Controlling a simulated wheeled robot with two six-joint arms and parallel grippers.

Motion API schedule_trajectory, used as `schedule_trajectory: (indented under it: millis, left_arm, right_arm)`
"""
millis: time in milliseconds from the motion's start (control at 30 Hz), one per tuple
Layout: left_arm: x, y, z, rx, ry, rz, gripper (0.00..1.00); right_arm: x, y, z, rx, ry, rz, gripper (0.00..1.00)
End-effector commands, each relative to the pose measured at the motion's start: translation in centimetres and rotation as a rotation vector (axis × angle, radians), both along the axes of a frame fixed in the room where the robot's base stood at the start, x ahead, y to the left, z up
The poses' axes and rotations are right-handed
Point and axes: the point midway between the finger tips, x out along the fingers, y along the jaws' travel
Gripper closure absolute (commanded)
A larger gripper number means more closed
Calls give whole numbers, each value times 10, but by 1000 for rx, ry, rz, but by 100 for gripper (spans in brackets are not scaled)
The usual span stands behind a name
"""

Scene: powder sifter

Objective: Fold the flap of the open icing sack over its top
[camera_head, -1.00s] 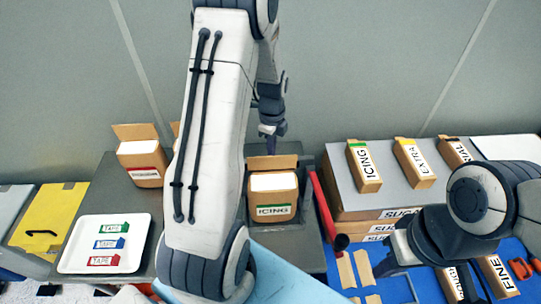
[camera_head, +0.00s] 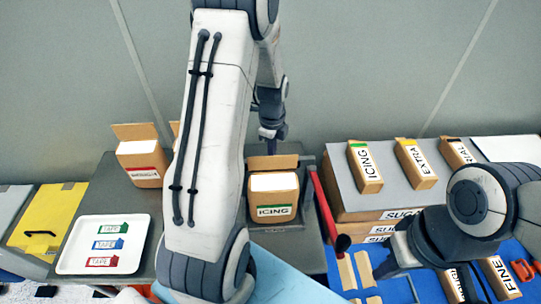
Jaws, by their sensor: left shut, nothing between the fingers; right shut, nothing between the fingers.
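The open icing sack (camera_head: 273,208) is a brown box-like bag with a green-striped ICING label, standing on the dark grey counter. Its top shows a white filling or inner surface. Its brown flap (camera_head: 284,162) stands up at the back edge. My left gripper (camera_head: 269,148) is shut and empty, pointing down at the flap's upper edge; I cannot tell whether it touches the flap or is behind it. My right gripper (camera_head: 383,272) is at the lower right, shut and empty, over the blue mat and away from the sack.
Another open sack (camera_head: 141,165) with a red label stands left, and a further one is mostly hidden by my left arm. A white tray (camera_head: 76,264) holds tape labels. A red bar (camera_head: 323,205) lies right of the icing sack. Closed packs (camera_head: 364,166) lie on the right shelf.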

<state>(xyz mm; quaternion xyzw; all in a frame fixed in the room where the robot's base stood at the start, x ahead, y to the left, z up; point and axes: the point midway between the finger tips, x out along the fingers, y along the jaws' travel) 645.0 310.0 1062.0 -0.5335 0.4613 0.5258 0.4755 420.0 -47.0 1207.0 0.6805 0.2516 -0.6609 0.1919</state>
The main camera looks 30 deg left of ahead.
Motion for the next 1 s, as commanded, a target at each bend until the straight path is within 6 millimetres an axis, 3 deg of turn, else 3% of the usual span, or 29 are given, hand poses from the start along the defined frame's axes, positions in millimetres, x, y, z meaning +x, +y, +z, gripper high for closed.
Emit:
schedule_trajectory:
  millis: [33, 1000]
  left_arm:
    - [-12, -7, -7, -14, 35, 0, 100]
    - [-42, -29, -5, -12, 28, 1, 100]
  right_arm:
    - [0, 0, -1, 0, 0, 0, 100]
    - [0, 0, -3, 0, 0, 0, 100]
